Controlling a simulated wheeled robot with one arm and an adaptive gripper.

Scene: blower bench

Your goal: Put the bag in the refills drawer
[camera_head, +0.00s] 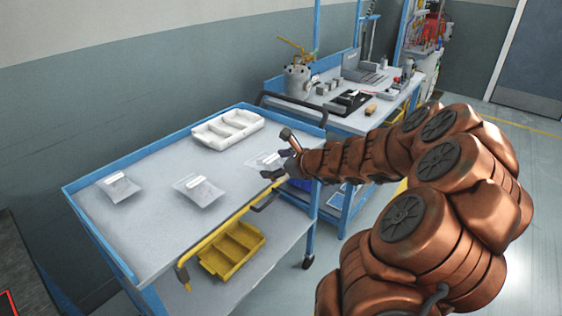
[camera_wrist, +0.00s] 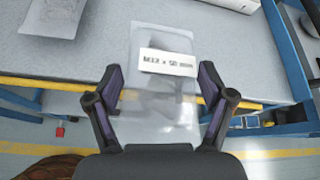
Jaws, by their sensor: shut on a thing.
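My gripper (camera_head: 281,166) is at the right part of the cart's front edge. In the wrist view my gripper (camera_wrist: 162,92) has its two fingers on either side of a clear bag (camera_wrist: 165,62) with a white label reading "M12 x 50", and is shut on it. The bag also shows in the head view (camera_head: 262,161), partly hidden by the gripper. No drawer label is readable, so I cannot tell which is the refills drawer.
Two other clear bags, one in the middle (camera_head: 199,191) and one at the left (camera_head: 119,187), lie on the grey cart top (camera_head: 150,225). A white divided tray (camera_head: 228,129) stands at the back. A yellow divided bin (camera_head: 233,250) is below. A cluttered bench (camera_head: 345,117) stands behind.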

